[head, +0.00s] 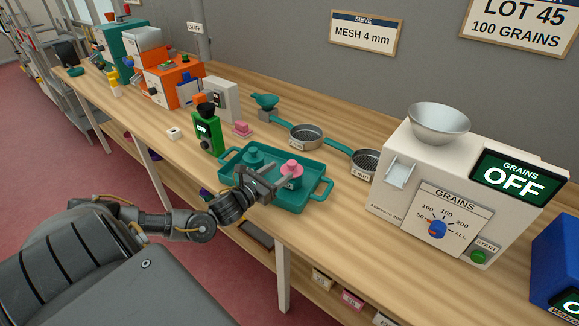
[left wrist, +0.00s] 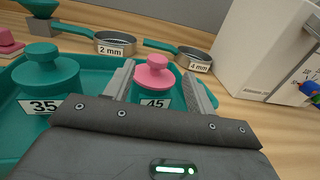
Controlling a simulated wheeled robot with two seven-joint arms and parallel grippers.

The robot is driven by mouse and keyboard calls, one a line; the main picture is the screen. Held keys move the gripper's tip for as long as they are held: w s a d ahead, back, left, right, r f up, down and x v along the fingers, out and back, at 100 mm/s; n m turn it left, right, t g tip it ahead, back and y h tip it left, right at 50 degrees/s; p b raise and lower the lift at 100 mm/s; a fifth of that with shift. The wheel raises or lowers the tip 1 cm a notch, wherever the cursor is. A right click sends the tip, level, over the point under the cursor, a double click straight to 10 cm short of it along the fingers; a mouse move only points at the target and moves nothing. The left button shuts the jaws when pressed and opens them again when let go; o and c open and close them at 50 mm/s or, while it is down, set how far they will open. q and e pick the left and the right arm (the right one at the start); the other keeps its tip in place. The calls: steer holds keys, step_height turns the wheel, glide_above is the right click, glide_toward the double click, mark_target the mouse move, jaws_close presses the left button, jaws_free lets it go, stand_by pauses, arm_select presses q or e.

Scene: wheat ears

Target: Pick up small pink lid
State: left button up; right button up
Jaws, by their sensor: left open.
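The small pink lid (head: 291,167) has a round knob and sits on a green container marked 45 on the teal tray (head: 308,200). In the left wrist view the pink lid (left wrist: 153,72) lies between the two fingers. My left gripper (head: 276,177) is open, with its fingers on either side of the lid and its container; I cannot tell whether they touch. A larger teal lidded container marked 35 (left wrist: 45,80) stands on the tray to the left; it also shows in the head view (head: 254,157). My right gripper is not in view.
Two sieves, 2 mm (head: 305,137) and 4 mm (head: 367,162), lie behind the tray. A green device (head: 207,134) stands left of the tray, and a white grain counter (head: 455,190) stands to its right. Bare wood lies in front of the counter.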

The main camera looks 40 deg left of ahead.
mark_target(294, 161)
arm_select(q)
steer(key=w, duration=0.3)
steer(key=shift+w+d, duration=0.15)
steer(key=shift+d, duration=0.15)
steer(key=shift+w+f, duration=0.1)
steer(key=shift+w, duration=0.15)
steer(key=shift+a, duration=0.1)
steer(key=shift+s+p, duration=0.1)
steer(key=shift+p, duration=0.2)
steer(key=w+p, duration=0.2)
steer(key=w, duration=0.2)
steer(key=shift+w, duration=0.6)
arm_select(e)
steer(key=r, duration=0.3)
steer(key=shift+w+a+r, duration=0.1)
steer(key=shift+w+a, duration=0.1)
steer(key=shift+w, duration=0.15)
